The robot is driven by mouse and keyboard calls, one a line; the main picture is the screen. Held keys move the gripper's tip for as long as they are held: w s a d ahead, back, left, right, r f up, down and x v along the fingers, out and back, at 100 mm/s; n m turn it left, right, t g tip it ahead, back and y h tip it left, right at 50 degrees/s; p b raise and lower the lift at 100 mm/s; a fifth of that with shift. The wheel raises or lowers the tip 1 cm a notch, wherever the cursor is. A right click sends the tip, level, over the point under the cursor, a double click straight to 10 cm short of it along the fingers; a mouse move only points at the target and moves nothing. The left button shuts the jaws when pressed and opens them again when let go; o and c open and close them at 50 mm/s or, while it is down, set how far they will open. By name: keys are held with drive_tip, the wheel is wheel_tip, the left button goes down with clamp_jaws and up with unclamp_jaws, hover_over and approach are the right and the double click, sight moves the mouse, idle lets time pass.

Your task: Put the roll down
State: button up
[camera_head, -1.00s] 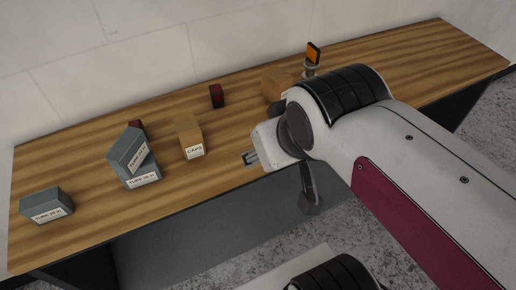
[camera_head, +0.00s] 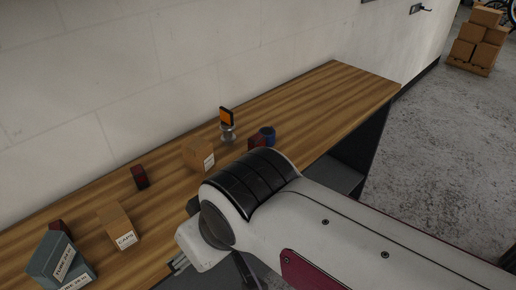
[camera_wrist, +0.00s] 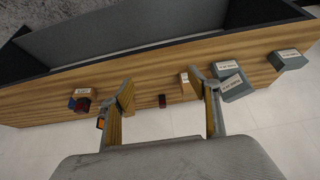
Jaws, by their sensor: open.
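A small blue cylindrical thing, which looks like the roll (camera_head: 267,134), stands on the wooden bench (camera_head: 318,95) beside a dark red box (camera_head: 256,142). In the wrist view the blue thing (camera_wrist: 72,103) shows small at the left by dark red boxes. My gripper (camera_head: 179,264) is mostly hidden behind my wrist in the head view, near the bench's front edge. In the wrist view my gripper (camera_wrist: 163,82) has its two fingers wide apart, with nothing held between them. The roll is well apart from the fingers.
A caps box (camera_head: 118,227), grey tube boxes (camera_head: 62,262), a small dark red box (camera_head: 139,177) and a brown box (camera_head: 198,155) stand on the bench. An orange-faced item on a metal base (camera_head: 227,125) stands near the roll. The bench's right end is clear.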

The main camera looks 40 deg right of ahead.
drive_tip(key=w+d+r+m, duration=0.2)
drive_tip(key=w+d, duration=0.4)
drive_tip(key=w, duration=0.5)
drive_tip(key=m+h, duration=0.4)
drive_tip(key=m, duration=0.1)
hover_over(267, 133)
drive_tip(key=s+a, duration=0.2)
drive_tip(key=s, duration=0.1)
wheel_tip(267, 133, down, 13)
drive_tip(key=shift+d, duration=0.2)
drive_tip(key=shift+f, duration=0.2)
drive_tip(key=shift+x, duration=1.15)
drive_tip(key=shift+w+f, duration=0.1)
drive_tip(key=shift+x, duration=2.45)
drive_tip(key=shift+a, duration=0.1)
